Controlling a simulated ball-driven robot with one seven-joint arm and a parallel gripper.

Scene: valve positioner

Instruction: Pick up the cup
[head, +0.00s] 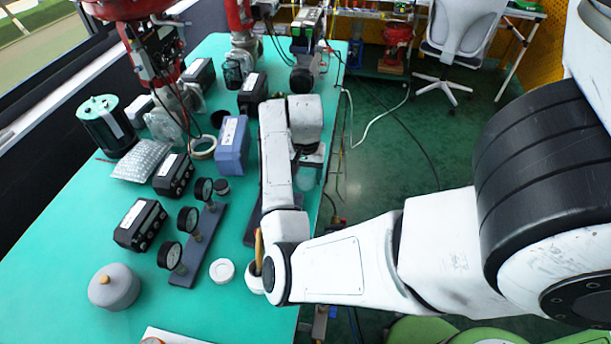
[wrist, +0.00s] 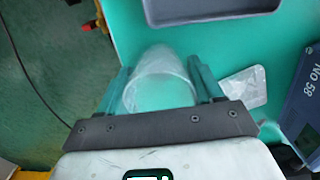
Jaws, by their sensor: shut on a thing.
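A clear, translucent cup (wrist: 160,82) stands between the two green fingers of my gripper (wrist: 159,68) in the wrist view. The fingers press on its two sides, so my gripper is shut on it. In the head view the cup (head: 307,180) shows faintly below my gripper (head: 311,163), close to the right edge of the green table (head: 215,310). My arm hides part of it there. I cannot tell whether the cup's base touches the table.
A blue box (head: 232,147), a tape roll (head: 203,147) and a gauge board (head: 198,248) lie left of my arm. A white lid (head: 222,271) and grey pot (head: 113,287) stand nearer. A grey tray (wrist: 210,10) lies beyond the cup.

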